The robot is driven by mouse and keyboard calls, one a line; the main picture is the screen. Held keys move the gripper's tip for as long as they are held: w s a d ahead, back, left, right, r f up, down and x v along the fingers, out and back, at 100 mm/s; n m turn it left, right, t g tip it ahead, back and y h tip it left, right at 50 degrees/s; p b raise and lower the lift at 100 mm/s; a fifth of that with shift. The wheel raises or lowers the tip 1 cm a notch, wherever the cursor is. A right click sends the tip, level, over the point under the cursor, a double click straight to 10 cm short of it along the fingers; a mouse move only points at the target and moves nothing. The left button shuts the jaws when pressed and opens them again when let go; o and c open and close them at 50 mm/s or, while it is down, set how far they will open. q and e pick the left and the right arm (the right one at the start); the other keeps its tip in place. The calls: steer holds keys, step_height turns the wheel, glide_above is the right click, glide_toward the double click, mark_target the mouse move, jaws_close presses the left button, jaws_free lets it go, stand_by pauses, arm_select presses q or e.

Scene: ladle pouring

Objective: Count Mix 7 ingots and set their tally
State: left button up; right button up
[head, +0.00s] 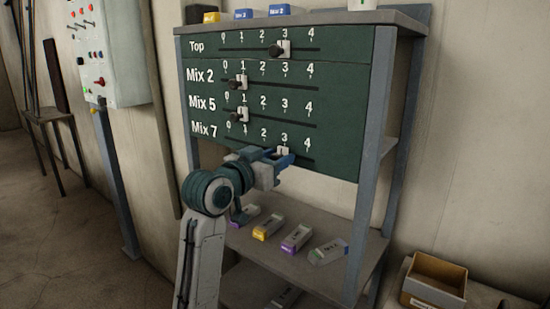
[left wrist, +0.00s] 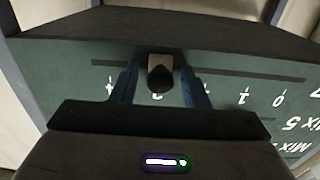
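A green tally board (head: 345,110) has rows Top, Mix 2, Mix 5 and Mix 7. The Mix 7 slider knob (head: 283,151) is by the 3; it also shows in the left wrist view (left wrist: 161,76). My left gripper (head: 285,160) is at that knob, its blue fingers on either side with small gaps, so it looks open. The Top knob (head: 283,48) is near 3. The Mix 2 knob (head: 239,82) and Mix 5 knob (head: 240,114) are near 1. On the shelf below lie a yellow ingot (head: 267,228), a purple ingot (head: 296,239) and a green-and-white ingot (head: 328,252). Their labels are too small to read.
Another purple-and-white ingot (head: 248,217) lies partly behind my left arm. One ingot (head: 285,298) is on a lower shelf. Yellow (head: 211,17) and blue (head: 279,10) blocks stand on the rack's top. A cardboard box (head: 434,284) stands at right.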

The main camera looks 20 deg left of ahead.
arm_select(q)
jaws_close()
steer(key=shift+w+a+p, duration=0.15)
steer(key=shift+w+a, duration=0.2)
steer(key=shift+a, duration=0.6)
steer(key=shift+w+a+p, duration=0.1)
steer(key=shift+w+a, duration=0.25)
steer(key=shift+a, duration=0.65)
steer(key=shift+w+a+p, duration=0.15)
steer(key=shift+w+a, duration=0.2)
steer(key=shift+a, duration=0.6)
arm_select(e)
steer(key=shift+a+r, duration=0.1)
steer(key=shift+r, duration=0.3)
arm_select(q)
steer(key=shift+o, duration=0.4)
jaws_free()
steer(key=shift+s, duration=0.1)
arm_select(e)
steer(key=shift+f, duration=0.1)
arm_select(q)
steer(key=b, duration=0.3)
glide_toward(264, 148)
steer(key=v, duration=0.4)
steer(key=shift+s, duration=0.2)
arm_select(e)
steer(key=f, duration=0.1)
steer(key=w+f, duration=0.1)
steer(key=f, duration=0.1)
